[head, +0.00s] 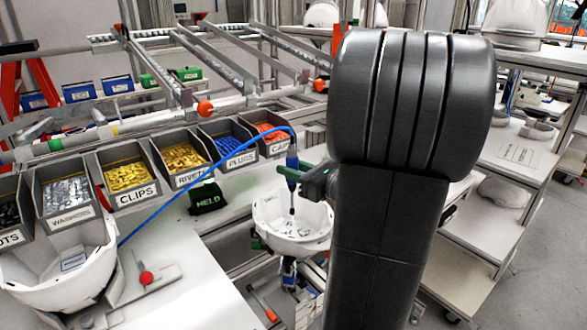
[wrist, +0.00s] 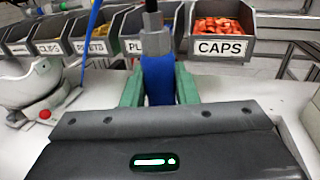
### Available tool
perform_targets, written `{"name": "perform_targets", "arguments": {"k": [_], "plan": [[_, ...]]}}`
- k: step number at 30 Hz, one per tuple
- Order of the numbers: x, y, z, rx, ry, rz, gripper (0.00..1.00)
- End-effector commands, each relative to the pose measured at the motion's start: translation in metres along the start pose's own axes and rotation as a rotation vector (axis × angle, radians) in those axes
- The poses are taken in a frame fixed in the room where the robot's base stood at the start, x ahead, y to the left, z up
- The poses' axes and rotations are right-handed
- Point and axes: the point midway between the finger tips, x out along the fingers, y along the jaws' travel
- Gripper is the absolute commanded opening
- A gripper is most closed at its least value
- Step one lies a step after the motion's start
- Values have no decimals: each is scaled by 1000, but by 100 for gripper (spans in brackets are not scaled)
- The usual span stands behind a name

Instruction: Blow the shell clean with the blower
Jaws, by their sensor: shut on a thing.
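The blower (head: 292,162) is a blue tool with a thin dark nozzle and a blue hose. In the head view my gripper (head: 303,176), with green fingers, is shut on it and holds it upright, nozzle pointing down. The wrist view shows the blue blower body (wrist: 158,78) between the two green fingers (wrist: 159,88). The white shell (head: 270,212) sits open side up below the blower, with dark specks inside. The nozzle tip is over the shell's opening; whether it touches the inside I cannot tell. My arm hides the area to the right of the shell.
A row of labelled bins, including clips (head: 128,178) and caps (head: 268,135), runs behind the bench. A second white shell (head: 62,270) sits at the left by a red-knobbed fixture (head: 146,278). The blue hose (head: 185,190) crosses the bench.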

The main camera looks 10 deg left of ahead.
Motion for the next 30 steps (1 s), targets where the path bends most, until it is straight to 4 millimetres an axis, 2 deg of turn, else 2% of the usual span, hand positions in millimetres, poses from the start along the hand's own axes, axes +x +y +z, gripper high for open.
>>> {"name": "perform_targets", "arguments": {"k": [11,30], "plan": [[2,-1,0,-1,-1,1,0],[24,-6,0,-1,-1,2,0]]}}
